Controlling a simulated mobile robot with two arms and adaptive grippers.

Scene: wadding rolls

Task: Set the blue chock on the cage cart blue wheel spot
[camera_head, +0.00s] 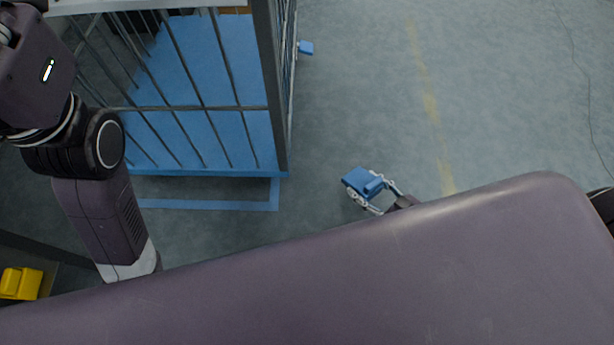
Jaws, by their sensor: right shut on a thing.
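The cage cart (268,107) has grey bars and a blue floor and stands at the upper left of the head view. A blue chock (360,181) is in my right gripper (372,190), which is shut on it. They are to the right of the cart's near right corner, apart from the cart. A blue taped outline (215,205) on the floor runs along the cart's near side. Another small blue piece (306,47) sits by the cart's right side farther back. The cart's wheels are hidden. My left gripper is not in view.
A yellow object (20,284) lies at the lower left. A worn yellow line (430,105) runs along the grey floor to the right. The floor between the cart and that line is largely clear. My own body covers the bottom of the view.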

